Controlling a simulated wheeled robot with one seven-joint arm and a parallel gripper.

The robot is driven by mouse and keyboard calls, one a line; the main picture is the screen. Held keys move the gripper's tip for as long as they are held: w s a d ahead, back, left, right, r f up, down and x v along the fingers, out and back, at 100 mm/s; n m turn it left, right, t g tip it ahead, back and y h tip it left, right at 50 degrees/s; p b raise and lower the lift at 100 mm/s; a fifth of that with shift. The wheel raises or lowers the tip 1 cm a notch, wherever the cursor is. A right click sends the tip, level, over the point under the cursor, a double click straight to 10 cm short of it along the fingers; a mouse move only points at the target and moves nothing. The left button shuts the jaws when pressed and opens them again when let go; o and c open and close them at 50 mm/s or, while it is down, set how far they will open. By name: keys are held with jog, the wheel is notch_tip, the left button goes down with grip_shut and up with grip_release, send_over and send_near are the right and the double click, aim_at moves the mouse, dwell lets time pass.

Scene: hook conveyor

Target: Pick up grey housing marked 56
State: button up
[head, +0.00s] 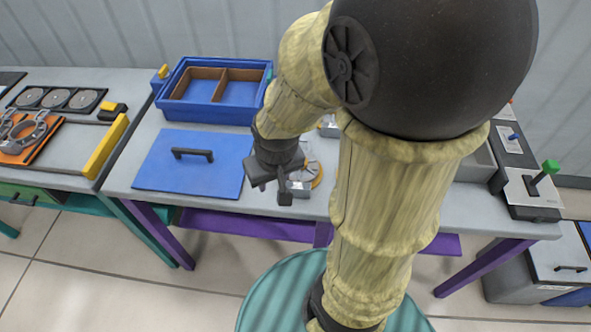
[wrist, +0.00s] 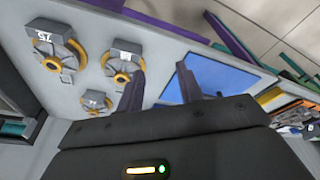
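Three grey housings with orange-yellow rings show on the table in the wrist view: one at the far left (wrist: 60,55), one in the upper middle (wrist: 125,58) and one lower down (wrist: 97,103). The far left label looks like 75; the other two are too small to read surely, so I cannot tell which is marked 56. My gripper (wrist: 161,75) is open and empty, its fingers beside the upper middle housing. In the head view my gripper (head: 271,192) is over the table's front part, with one housing (head: 302,188) partly showing beside it.
A flat blue lid (head: 165,170) with a black handle lies left of my gripper. A blue divided box (head: 182,111) stands behind it. A yellow bar (head: 106,147) runs along the left neighbouring table. A lever unit (head: 533,197) with a green knob stands at the right.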

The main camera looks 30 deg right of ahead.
jog(key=shift+o, duration=0.6)
jog(key=shift+s, duration=0.15)
jog(key=o, duration=0.4)
jog(key=shift+d+r, duration=0.1)
jog(key=shift+r, duration=0.05)
jog(key=shift+c, duration=0.2)
jog(key=o, duration=0.7)
jog(key=shift+w+d+r+p, duration=0.3)
jog(key=shift+w+p, duration=0.1)
jog(key=shift+w, duration=0.1)
jog(key=shift+w+d+r+p, duration=0.15)
jog(key=shift+w+d+p, duration=0.1)
jog(key=shift+w+p, duration=0.2)
jog(key=shift+o, duration=1.1)
jog(key=w+d+n+g+p, duration=0.1)
jog(key=w+d+p, duration=0.1)
jog(key=w+d, duration=0.2)
jog(key=shift+w+r, duration=0.2)
jog(key=shift+r, duration=0.25)
jog(key=w+d+f+n+g+p, duration=0.1)
jog(key=w+d+p, duration=0.2)
jog(key=w+d, duration=0.2)
jog(key=d, duration=0.3)
jog(key=shift+w+d+f+g, duration=0.2)
jog(key=shift+d+g, duration=0.1)
notch_tip(320, 180, down, 12)
jog(key=p, duration=0.3)
